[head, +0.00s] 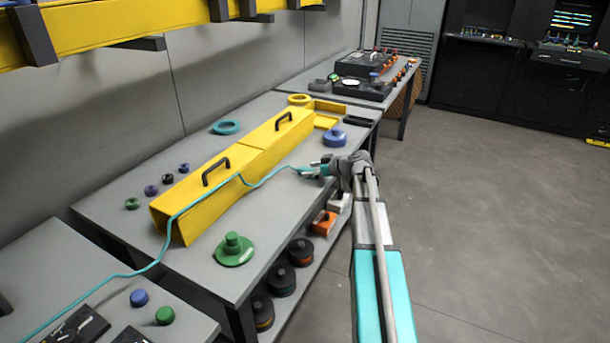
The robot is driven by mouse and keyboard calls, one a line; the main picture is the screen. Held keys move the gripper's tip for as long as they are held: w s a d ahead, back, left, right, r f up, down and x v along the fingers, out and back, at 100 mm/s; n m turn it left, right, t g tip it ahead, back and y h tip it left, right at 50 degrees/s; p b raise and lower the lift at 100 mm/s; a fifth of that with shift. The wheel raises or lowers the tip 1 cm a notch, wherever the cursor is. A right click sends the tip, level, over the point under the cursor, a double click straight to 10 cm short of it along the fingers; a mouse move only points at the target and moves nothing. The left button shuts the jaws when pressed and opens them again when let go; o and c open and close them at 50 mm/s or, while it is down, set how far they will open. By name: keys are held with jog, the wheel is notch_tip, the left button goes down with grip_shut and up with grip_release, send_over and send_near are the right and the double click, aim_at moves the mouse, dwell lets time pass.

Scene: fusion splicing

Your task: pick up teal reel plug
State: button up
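A thin teal cable (158,256) runs from the bottom left, over the yellow duct (208,202), and ends at my gripper (309,171). My gripper is over the right part of the grey table (285,215), to the right of the duct. Its fingers point left and appear closed around the cable's teal end, the teal reel plug (303,169). The plug is small and mostly covered by the fingers. The cable sags a little between the duct and the gripper.
A teal ring (226,127) lies behind the duct. A blue reel (334,138) stands just beyond my gripper, and a green reel (234,250) sits nearer the table's front. Several dark spools (281,279) stand on the shelf below. Open floor (470,210) lies to the right.

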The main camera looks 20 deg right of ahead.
grip_shut()
jog(key=shift+r, duration=0.2)
dwell(0.3)
jog(key=shift+r+p, duration=0.7)
jog(key=shift+p, duration=0.25)
jog(key=s+a+r+p, duration=0.2)
jog(key=s+r+p, duration=0.9)
jog(key=s, duration=0.2)
jog(key=shift+s+a, duration=0.25)
jog(key=shift+s, duration=0.15)
jog(key=shift+r, duration=0.1)
